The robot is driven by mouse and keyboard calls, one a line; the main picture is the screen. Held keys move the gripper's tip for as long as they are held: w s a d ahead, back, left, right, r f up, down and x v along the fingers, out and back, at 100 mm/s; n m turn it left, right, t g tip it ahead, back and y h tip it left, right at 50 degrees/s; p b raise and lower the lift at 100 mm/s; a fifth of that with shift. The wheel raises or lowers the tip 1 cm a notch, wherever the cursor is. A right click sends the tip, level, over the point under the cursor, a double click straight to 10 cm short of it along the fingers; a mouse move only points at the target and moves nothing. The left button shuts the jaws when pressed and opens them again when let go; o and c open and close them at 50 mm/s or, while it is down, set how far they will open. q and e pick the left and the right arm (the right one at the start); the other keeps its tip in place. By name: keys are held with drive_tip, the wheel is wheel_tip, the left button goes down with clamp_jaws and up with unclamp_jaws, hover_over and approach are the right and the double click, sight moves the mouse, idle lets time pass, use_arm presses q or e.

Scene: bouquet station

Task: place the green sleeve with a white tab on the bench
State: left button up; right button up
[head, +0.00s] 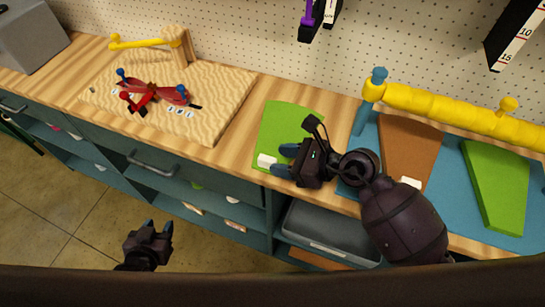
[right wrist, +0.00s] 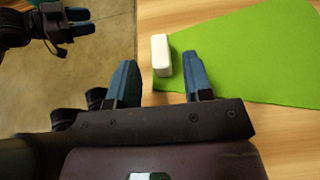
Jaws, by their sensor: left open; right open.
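The green sleeve (head: 290,121) lies flat on the wooden bench (head: 228,137), left of the blue mat. Its white tab (head: 267,161) sits at its near left corner, by the bench's front edge. My right gripper (head: 283,161) is open over the sleeve's near end, beside the tab. In the right wrist view the green sleeve (right wrist: 245,60) and white tab (right wrist: 161,55) show just beyond the open fingertips (right wrist: 160,72), with nothing held between them. My left gripper (head: 159,228) is open and empty, low in front of the bench, away from the sleeve.
A blue mat (head: 455,197) on the right holds a brown sleeve (head: 408,145) and another green sleeve (head: 497,180). A yellow roll (head: 440,105) stands behind it. A wooden board (head: 218,88) with red and blue parts lies on the left. Open shelves with a grey bin (head: 325,232) are below.

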drive_tip(key=v, duration=0.7)
drive_tip(key=shift+d, duration=0.15)
use_arm(q)
drive_tip(key=shift+s+f, duration=0.35)
drive_tip(key=shift+f, duration=0.1)
use_arm(e)
drive_tip(key=shift+s+d+r, duration=0.25)
drive_tip(key=shift+d+r, duration=0.05)
drive_tip(key=shift+d, duration=0.2)
use_arm(q)
drive_tip(key=shift+w, duration=0.1)
drive_tip(key=shift+r, duration=0.1)
